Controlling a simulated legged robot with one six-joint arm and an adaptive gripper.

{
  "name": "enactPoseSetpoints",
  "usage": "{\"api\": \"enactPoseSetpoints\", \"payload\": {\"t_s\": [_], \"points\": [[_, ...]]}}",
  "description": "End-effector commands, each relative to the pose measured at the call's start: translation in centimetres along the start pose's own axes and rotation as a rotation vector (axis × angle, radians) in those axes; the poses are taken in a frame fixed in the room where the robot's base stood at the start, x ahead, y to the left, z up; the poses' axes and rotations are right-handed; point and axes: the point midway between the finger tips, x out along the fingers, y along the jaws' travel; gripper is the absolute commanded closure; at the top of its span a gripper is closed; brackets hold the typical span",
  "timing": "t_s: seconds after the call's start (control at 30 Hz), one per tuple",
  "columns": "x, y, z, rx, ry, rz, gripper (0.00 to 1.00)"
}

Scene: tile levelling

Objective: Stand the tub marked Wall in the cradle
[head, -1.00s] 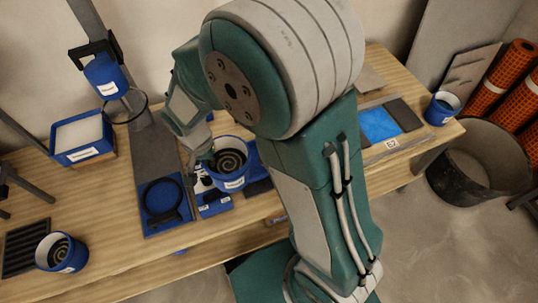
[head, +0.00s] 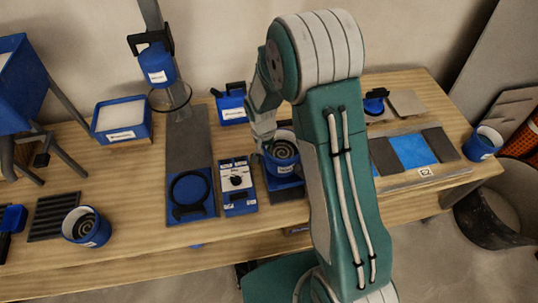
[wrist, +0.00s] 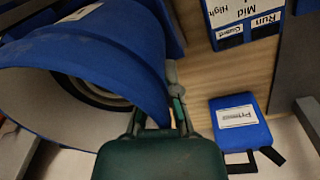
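A blue tub (head: 282,153) with a dark spiral inside is in my gripper (head: 268,142) over the middle of the bench. Its label is too small to read. In the wrist view the tub (wrist: 110,35) is tilted, its mouth facing the camera. My gripper's fingers (wrist: 158,112) straddle its rim. A blue and dark base (head: 287,191) shows just below the tub; I cannot tell whether they touch. A blue plate with a round ring holder (head: 190,195) lies left of the control box. I cannot tell which is the cradle. A similar spiral tub (head: 86,228) stands at the left.
A control box with a dial (head: 238,184) sits between ring holder and tub. A blue mixer head (head: 157,66) hangs on a post behind. A blue tray (head: 122,119), blue labelled box (head: 231,103), tile strip (head: 412,150) and right-hand tub (head: 482,142) also stand on the bench.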

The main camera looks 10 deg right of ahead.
Motion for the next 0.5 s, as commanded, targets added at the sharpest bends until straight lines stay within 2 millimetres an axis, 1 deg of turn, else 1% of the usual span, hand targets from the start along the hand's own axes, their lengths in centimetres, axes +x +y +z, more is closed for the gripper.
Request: {"api": "enactPoseSetpoints", "payload": {"t_s": [0.13,0.3,0.4,0.5], "points": [[1.2,0.5,-1.1,0.002,0.0,-0.003,1.0],[3.5,0.5,-1.1,0.001,-0.003,-0.004,1.0],[4.1,0.3,-1.0,0.001,0.0,-0.004,1.0],[4.1,0.2,-1.0,0.002,0.001,-0.003,1.0]]}}
